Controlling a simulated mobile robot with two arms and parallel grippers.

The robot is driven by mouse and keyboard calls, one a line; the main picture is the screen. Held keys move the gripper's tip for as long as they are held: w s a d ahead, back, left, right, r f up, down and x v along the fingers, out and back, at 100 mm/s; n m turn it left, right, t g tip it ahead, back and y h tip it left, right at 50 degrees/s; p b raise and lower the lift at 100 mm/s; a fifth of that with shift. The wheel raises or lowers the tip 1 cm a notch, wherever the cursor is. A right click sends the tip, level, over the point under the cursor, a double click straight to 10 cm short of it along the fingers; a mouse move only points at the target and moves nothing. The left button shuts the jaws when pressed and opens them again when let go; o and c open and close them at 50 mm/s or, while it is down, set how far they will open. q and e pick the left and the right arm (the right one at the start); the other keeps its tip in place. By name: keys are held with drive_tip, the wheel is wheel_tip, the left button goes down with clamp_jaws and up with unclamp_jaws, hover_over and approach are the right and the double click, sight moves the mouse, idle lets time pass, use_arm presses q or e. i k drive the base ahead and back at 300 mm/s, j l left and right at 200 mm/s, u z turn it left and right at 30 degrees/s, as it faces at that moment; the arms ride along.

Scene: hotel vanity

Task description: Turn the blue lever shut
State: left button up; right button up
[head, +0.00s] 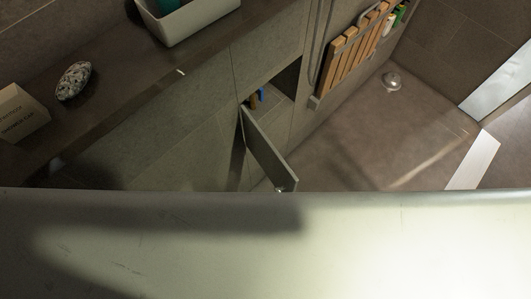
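A small blue lever (261,95) shows inside an open recess in the tiled wall, below the counter. It is small and partly in shadow, so its exact position cannot be told. An orange-brown part (253,101) sits right beside it. A grey door panel (266,150) stands swung open in front of the recess, with a small round knob (280,189) near its lower end. Neither of my grippers is in view.
A counter (125,85) holds a patterned oval object (73,80), a box (20,114) and a white tray (190,24). A wooden slatted seat (352,50) is on the wall at right. A pale curved surface fills the lower part. Open floor (390,130) lies right of the door.

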sight(260, 92)
drive_tip(key=i+l+u, duration=0.1)
drive_tip(key=u, duration=0.7)
drive_tip(key=i+l+u, duration=0.15)
drive_tip(key=l+u, duration=0.25)
drive_tip(key=l, duration=0.65)
drive_tip(key=l+u, duration=0.35)
drive_tip(key=l, duration=0.65)
